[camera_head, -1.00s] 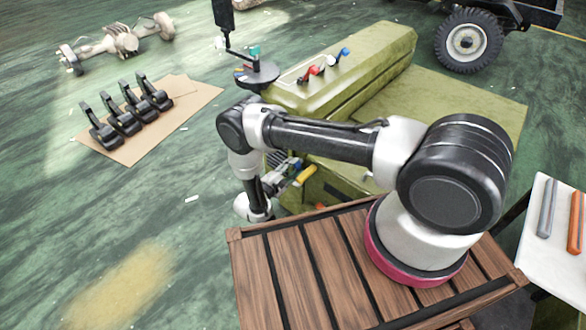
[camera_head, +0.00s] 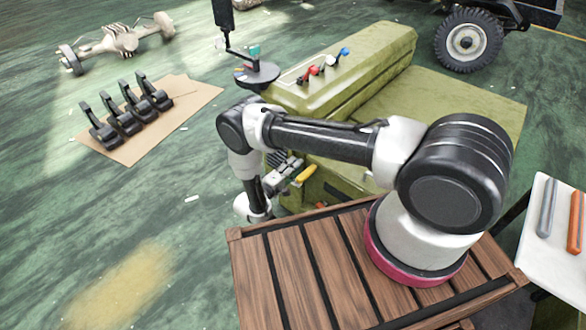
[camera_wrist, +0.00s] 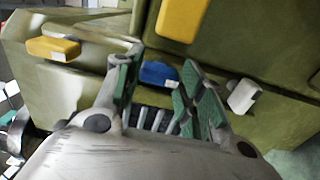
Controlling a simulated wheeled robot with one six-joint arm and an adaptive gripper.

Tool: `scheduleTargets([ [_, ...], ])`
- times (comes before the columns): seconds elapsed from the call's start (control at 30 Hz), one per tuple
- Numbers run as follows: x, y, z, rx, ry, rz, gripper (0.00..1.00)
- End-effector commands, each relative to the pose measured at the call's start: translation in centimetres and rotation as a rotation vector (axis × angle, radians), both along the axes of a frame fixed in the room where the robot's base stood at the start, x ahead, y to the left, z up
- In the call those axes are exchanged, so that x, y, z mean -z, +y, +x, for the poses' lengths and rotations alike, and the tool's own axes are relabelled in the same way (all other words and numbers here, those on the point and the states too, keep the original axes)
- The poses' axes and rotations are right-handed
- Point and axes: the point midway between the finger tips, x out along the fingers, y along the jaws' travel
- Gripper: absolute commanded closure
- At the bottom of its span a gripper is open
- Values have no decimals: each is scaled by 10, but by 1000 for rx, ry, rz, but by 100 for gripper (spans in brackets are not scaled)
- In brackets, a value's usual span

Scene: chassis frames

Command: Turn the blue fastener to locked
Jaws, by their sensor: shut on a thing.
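In the wrist view the blue fastener (camera_wrist: 158,74) is a short blue handle with a small white label, on the green chassis housing. It lies roughly level in the picture, tilting slightly down to the right. My gripper (camera_wrist: 161,82) has its two green-padded fingers on either side of the blue fastener and is shut on it. The fingers partly cover its ends and its mount is hidden. In the head view my gripper (camera_head: 290,168) is at the near-left side of the green housing (camera_head: 385,60); I cannot make out the blue fastener there.
In the wrist view, a yellow fastener (camera_wrist: 53,48) is to the left, another yellow one (camera_wrist: 182,18) above and a white one (camera_wrist: 243,96) to the right. In the head view, red and blue levers (camera_head: 313,71) top the housing. A wooden crate (camera_head: 310,270) stands in front.

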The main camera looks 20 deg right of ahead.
Motion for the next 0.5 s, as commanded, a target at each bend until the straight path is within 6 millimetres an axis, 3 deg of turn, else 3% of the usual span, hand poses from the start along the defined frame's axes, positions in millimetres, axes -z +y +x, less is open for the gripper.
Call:
scheduleTargets([
  [0.33,1,0,-1,0,2,2,85],
  [0.37,1,0,-1,0,2,2,55],
  [0.5,1,0,-1,0,1,2,52],
])
